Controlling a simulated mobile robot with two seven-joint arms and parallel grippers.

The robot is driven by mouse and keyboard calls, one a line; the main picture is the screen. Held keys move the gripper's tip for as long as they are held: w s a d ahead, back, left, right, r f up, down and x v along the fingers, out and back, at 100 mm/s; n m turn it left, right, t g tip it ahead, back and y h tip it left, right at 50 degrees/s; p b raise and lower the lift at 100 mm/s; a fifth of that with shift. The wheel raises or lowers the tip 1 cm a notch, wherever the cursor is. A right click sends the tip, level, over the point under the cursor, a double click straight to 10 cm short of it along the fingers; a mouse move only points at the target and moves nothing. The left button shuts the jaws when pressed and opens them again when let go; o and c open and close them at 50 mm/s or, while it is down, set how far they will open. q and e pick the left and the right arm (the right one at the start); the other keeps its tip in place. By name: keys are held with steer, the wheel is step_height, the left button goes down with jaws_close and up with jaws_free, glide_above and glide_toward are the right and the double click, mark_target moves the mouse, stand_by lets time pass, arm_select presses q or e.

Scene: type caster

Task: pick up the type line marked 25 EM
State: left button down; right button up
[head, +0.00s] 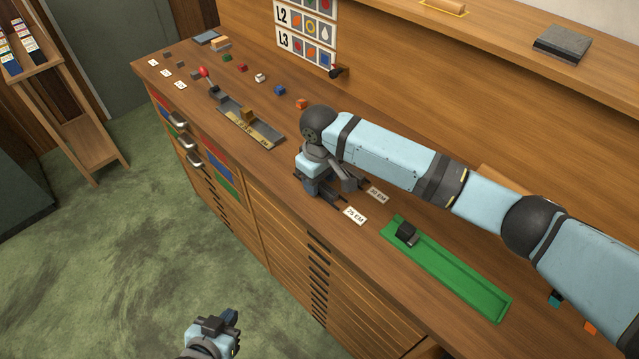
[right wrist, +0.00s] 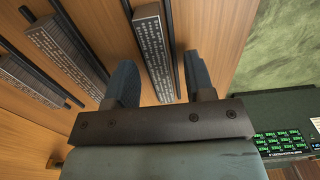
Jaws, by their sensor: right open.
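The 25 EM card (head: 355,215) lies on the bench near the front edge, with the 30 EM card (head: 377,195) behind it. My right gripper (head: 318,192) is low over the bench, left of these cards, and mostly hides the type lines there. In the right wrist view its open fingers (right wrist: 160,85) stand either side of a grey type line (right wrist: 153,50), the one nearest the front edge, apparently the 25 EM line. Two more type lines (right wrist: 60,50) (right wrist: 30,78) lie left of it. My left gripper (head: 215,325) hangs over the floor; its jaw state is unclear.
A green tray (head: 455,270) with a black block (head: 406,233) lies right of the cards. A dark composing stick (head: 250,127) lies further left, with several small coloured blocks behind it. Dark strips (right wrist: 168,30) separate the type lines.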

jaws_close()
steer(key=shift+r, duration=0.1)
